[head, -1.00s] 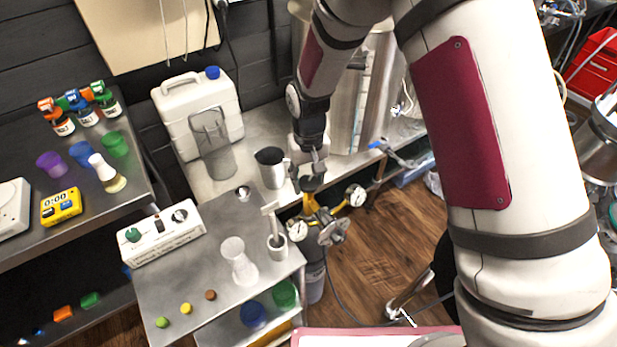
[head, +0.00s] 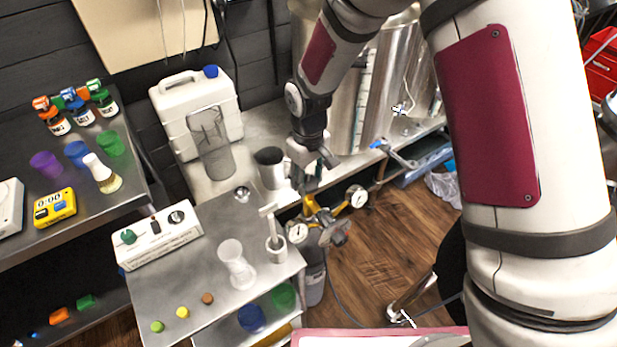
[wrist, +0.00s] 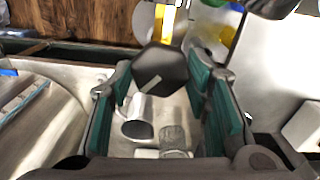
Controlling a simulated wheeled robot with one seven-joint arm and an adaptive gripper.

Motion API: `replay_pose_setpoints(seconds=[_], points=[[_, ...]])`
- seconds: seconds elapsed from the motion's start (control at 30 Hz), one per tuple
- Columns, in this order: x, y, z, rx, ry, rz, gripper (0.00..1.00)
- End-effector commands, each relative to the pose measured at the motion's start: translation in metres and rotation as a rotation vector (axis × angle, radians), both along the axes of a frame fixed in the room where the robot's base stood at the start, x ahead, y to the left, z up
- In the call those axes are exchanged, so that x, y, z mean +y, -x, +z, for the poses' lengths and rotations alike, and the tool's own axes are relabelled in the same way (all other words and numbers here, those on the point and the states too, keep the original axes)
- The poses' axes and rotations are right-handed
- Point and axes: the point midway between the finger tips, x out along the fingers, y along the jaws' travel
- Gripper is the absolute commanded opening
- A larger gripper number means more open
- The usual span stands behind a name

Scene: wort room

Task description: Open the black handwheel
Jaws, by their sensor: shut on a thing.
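The black handwheel (wrist: 160,70) is six-sided, with a pale mark on its face, and lies between the fingertips in the wrist view. My gripper (wrist: 160,84) is shut on it, with a teal-padded finger at each side. In the head view my gripper (head: 312,165) is over the top of the yellow valve body (head: 318,215) on the grey gas cylinder (head: 314,280). There the gripper largely hides the handwheel.
A pressure gauge (head: 356,197) sticks out to the right of the valve, and another gauge (head: 298,233) faces front. A steel cart (head: 190,290) with small labware is at front left.

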Motion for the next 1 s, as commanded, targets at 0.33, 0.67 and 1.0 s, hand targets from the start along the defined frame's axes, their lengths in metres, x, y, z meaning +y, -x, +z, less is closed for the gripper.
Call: replay_pose_setpoints(seconds=[0.33, 0.67, 1.0], points=[[0.000, 0.000, -0.001, 0.001, 0.000, -0.001, 0.64], [0.000, 0.000, 0.001, 0.000, 0.000, -0.001, 0.64], [0.000, -0.001, 0.054, -0.004, -0.003, -0.001, 0.64]])
